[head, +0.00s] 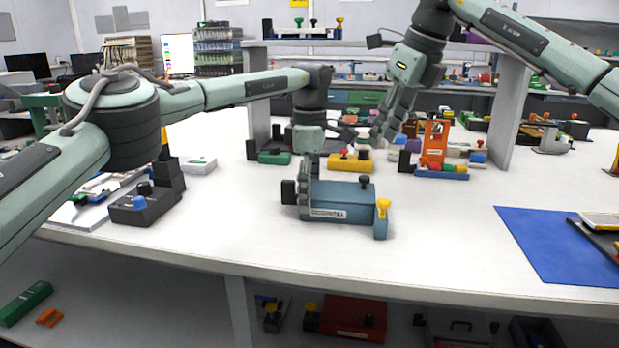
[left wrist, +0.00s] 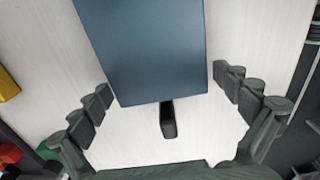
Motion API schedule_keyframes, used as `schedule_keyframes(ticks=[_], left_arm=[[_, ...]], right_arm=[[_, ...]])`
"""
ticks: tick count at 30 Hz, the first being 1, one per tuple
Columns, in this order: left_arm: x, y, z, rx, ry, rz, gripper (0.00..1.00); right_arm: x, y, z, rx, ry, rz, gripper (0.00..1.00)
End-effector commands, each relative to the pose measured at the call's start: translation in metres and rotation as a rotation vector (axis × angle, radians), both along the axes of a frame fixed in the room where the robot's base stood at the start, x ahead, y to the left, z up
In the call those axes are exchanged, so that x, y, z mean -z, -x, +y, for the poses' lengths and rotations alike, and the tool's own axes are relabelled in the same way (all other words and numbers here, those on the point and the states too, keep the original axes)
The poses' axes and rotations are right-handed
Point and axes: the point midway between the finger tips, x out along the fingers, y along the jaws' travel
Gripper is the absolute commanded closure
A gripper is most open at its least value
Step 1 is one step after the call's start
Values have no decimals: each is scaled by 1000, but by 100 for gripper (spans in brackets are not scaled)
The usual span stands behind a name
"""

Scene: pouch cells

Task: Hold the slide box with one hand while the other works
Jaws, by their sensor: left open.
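The slide box appears to be the blue-grey box (head: 345,195) with a label strip on its front, standing on the white table in the middle of the head view. A yellow knob (head: 383,205) is at its right end, and a black part is at its left end. My left gripper (head: 308,170) is over the box's left rear part. In the left wrist view the blue box (left wrist: 145,45) extends between the spread, open fingers, with gaps on both sides. A black tab (left wrist: 167,118) shows at its near edge. My right gripper (head: 383,122) is raised behind and right of the box, apart from it; its finger opening is unclear.
A blue mat (head: 530,245) with a dark tray lies at the right. A dark grey block with a blue knob (head: 140,207) stands at the left. A yellow block (head: 350,162) and an orange fixture (head: 434,145) stand behind. The front of the table is clear.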

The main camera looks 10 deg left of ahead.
Motion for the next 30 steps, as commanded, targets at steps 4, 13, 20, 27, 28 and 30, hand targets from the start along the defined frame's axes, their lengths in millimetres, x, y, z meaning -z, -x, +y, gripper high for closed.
schedule_keyframes(ticks=[4,13,20,27,28,30], left_arm=[[6,0,0,0,1,0,0],[6,0,0,-1,2,0,9],[6,0,0,-1,2,0,37],[6,0,0,-1,2,-1,56],[6,0,0,-1,2,-1,56],[6,0,0,-1,2,-1,56]], right_arm=[[0,0,0,0,0,0,66],[0,0,0,0,0,0,66],[0,0,0,0,0,0,66],[0,0,0,0,0,0,66],[0,0,0,0,0,0,66],[0,0,0,0,0,0,66]])
